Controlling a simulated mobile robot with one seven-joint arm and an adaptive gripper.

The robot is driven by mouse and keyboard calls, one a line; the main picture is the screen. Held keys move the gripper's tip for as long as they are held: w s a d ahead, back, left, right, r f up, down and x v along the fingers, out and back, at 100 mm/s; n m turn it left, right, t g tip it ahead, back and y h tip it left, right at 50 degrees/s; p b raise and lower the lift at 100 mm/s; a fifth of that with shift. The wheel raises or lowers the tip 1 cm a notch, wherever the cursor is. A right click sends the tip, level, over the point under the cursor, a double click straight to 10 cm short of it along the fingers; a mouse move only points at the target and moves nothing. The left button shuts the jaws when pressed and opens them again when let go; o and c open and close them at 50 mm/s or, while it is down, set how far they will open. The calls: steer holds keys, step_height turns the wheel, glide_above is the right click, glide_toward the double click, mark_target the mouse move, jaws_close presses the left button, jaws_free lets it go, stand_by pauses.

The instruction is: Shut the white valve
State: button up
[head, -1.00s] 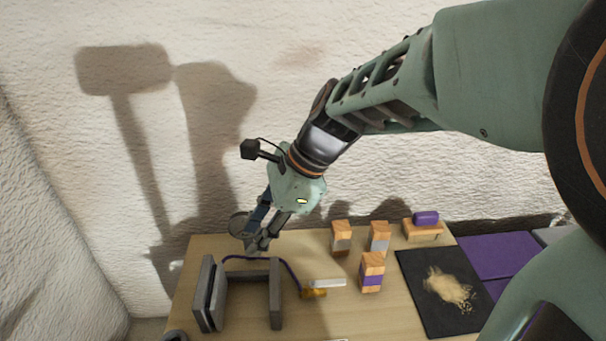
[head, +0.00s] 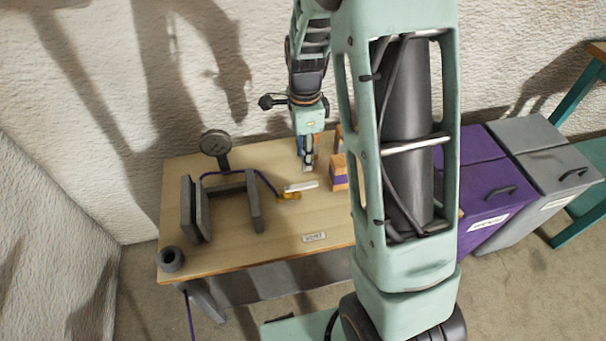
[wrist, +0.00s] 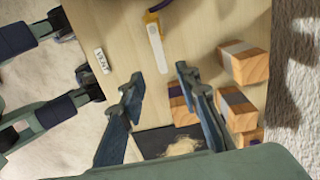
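The white valve is a long white lever (head: 301,186) on a small brass body (head: 289,196), lying on the table at the end of a dark purple hose (head: 266,182). In the wrist view the white lever (wrist: 156,45) points down the picture from the brass body (wrist: 151,17). My gripper (head: 308,168) is above the table, just behind the lever in the head view. In the wrist view my gripper (wrist: 157,78) has its two fingers apart with nothing between them, and the lever's free end lies just beyond the fingertips. The gripper is not seen touching it.
Wooden blocks with purple and grey bands (head: 338,172) stand close by; the wrist view shows several blocks (wrist: 243,62) at right. A dial gauge (head: 215,144) and a grey frame (head: 233,190) stand at left. A dark mat (wrist: 150,142) holds a pale heap.

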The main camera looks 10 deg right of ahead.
mark_target(304, 184)
step_height(304, 184, down, 10)
steer(key=shift+f+b, duration=0.2)
steer(key=shift+b, duration=0.65)
jaws_close()
